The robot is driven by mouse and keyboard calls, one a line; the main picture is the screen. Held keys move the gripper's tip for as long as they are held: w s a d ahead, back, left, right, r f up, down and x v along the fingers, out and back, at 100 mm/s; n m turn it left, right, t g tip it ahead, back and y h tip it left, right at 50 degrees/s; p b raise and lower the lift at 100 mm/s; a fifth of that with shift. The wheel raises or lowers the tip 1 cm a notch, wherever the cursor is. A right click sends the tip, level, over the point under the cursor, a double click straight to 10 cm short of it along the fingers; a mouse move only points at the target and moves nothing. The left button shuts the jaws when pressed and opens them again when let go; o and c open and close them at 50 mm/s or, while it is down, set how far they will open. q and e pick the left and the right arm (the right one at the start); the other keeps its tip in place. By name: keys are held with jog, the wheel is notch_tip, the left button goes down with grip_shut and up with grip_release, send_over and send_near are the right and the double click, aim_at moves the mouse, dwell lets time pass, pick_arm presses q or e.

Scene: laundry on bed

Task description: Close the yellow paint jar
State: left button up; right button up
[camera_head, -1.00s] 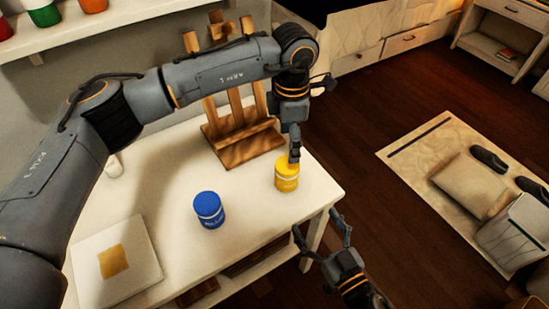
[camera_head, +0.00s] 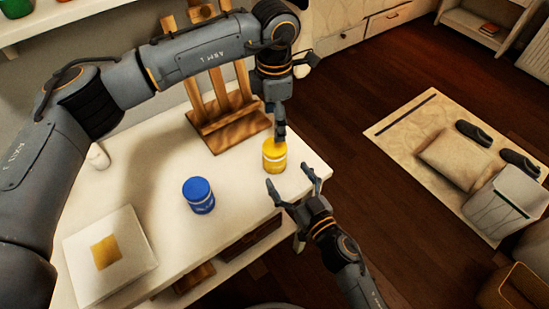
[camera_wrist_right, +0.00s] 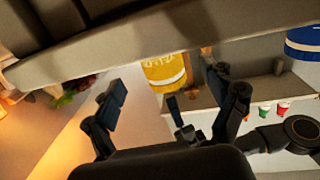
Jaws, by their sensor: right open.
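The yellow paint jar (camera_head: 274,157) stands upright near the right end of the white table. My left gripper (camera_head: 280,136) points down at the jar's top; its fingers look narrow, and I cannot tell whether they grip a lid. My right gripper (camera_head: 293,190) is open and empty, just in front of the jar, with its fingers toward it. In the right wrist view, the yellow jar (camera_wrist_right: 165,72) appears upside down beyond and between the open fingers of the right gripper (camera_wrist_right: 175,97), apart from them.
A blue jar (camera_head: 199,195) stands on the white table (camera_head: 160,185) left of the yellow one. A wooden easel (camera_head: 228,125) stands behind. A pale square board with a yellow patch (camera_head: 106,251) lies at the front left.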

aim_at(280, 165)
jog(key=x, duration=0.6)
grip_shut()
pick_arm(q)
jog(key=n, duration=0.5)
jog(key=shift+n, duration=0.4)
jog(key=n, duration=0.3)
jog(key=shift+n, duration=0.4)
jog(key=n, duration=0.3)
jog(key=shift+n, duration=0.4)
jog(key=n, duration=0.4)
jog(key=shift+n, duration=0.4)
